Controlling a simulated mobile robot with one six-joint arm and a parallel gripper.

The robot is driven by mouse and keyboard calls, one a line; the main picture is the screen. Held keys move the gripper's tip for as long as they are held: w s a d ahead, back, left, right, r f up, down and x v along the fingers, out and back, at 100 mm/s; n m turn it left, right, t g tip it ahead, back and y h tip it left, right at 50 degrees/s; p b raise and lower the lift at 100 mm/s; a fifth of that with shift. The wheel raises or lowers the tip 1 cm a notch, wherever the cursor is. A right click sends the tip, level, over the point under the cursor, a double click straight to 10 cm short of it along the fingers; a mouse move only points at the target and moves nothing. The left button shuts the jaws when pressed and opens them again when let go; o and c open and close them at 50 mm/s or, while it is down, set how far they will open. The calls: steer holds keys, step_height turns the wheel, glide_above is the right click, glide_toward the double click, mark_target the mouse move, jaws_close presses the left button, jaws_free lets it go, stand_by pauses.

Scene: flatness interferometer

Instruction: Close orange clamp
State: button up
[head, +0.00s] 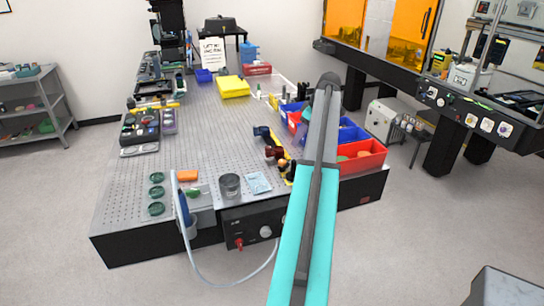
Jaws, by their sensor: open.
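I cannot make out for certain which thing is the orange clamp. A small orange block (187,175) lies near the front left of the perforated optical table (205,130). Another small orange spot (282,162) shows beside a dark red fitting (273,152) near the table's right side. At this size I cannot tell whether either has a lever, or whether it is open or shut. My arm rises from the bottom of the view across the table's right part and hides things behind it. My gripper is not seen.
Red and blue bins (362,154) line the table's right edge. A grey cup (230,186), green round parts (156,193) and a hose (230,285) are at the front. An orange-panelled enclosure (345,20) stands at back right. Mid-table is mostly clear.

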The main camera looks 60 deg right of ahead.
steer(key=shift+w, duration=0.4)
steer(key=p, duration=0.5)
glide_toward(282, 161)
steer(key=shift+x, duration=3.85)
steer(key=shift+s, duration=0.1)
